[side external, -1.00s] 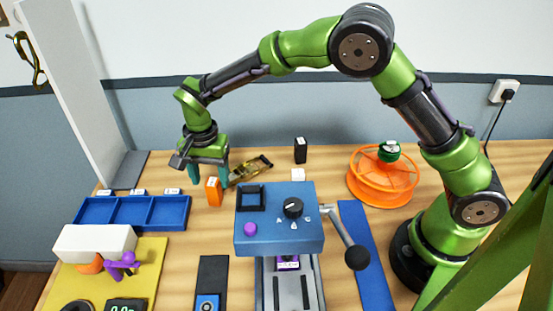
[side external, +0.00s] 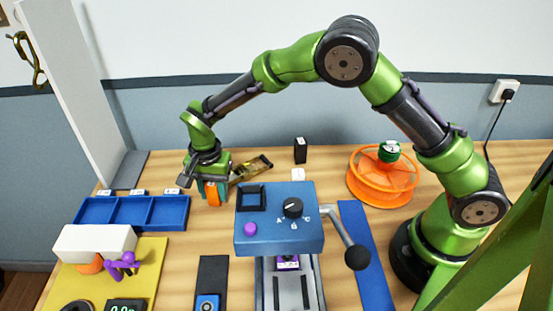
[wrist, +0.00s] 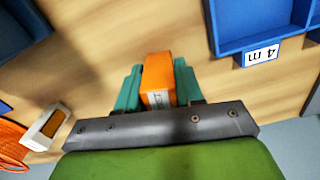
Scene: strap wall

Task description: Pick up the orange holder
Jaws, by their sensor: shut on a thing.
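The orange holder (side external: 212,194) is a small upright orange block with a white label, standing at table level left of the blue machine. In the wrist view the orange holder (wrist: 158,74) sits between the two teal fingers. My gripper (side external: 213,190) is shut on it, with one finger against each side. The wrist view shows my gripper (wrist: 158,88) with its fingers touching the block. I cannot tell whether the block's base is clear of the table.
A blue three-part tray (side external: 131,212) lies to the left. The blue machine (side external: 279,230) with knob and lever stands close on the right. A brown-yellow strap item (side external: 252,167) lies just behind. An orange spool (side external: 383,180) is farther right.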

